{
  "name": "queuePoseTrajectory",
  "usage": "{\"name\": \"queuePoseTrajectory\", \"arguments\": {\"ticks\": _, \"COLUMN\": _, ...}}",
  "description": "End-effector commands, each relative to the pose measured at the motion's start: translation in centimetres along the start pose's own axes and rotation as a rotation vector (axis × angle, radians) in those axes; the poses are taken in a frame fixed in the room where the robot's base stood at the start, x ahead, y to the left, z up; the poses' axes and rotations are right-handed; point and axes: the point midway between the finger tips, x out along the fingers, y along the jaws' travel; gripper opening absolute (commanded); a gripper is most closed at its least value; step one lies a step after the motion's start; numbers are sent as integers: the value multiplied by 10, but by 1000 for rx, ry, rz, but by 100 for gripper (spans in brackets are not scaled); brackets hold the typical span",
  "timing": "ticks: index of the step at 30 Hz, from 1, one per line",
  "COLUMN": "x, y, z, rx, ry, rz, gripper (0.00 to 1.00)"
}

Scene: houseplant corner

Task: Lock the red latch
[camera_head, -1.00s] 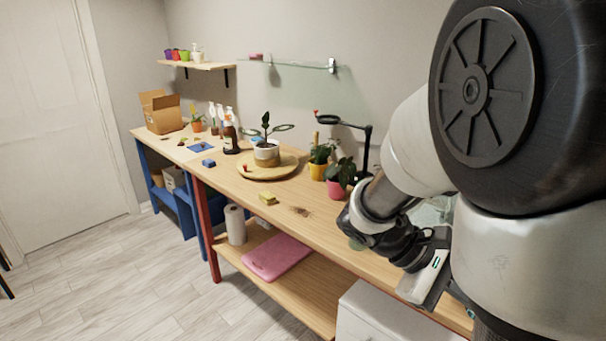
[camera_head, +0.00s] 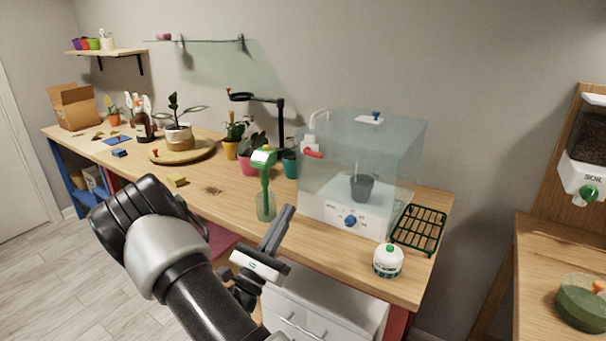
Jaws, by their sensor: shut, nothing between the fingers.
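The red latch (camera_head: 313,153) is a small red handle on the left side of a clear box with a white base (camera_head: 341,213), at the right part of the wooden bench. I cannot tell from here whether it is locked. My gripper (camera_head: 287,212) is shut and empty. It is in front of the box and to the lower left of the latch, apart from both, with its fingers pointing up and right.
A green-topped sprayer bottle (camera_head: 265,193) stands close to my gripper, left of the box. A white jar (camera_head: 388,260) and a green rack (camera_head: 419,229) are at the bench's right front. Potted plants, a magnifier lamp (camera_head: 279,125) and a round wooden board (camera_head: 182,153) are further left.

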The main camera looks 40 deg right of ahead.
Motion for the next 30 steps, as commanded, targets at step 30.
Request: {"name": "queuePoseTrajectory", "arguments": {"ticks": 30, "x": 113, "y": 0, "z": -1, "rx": 1, "ry": -1, "rz": -2, "gripper": 0}}
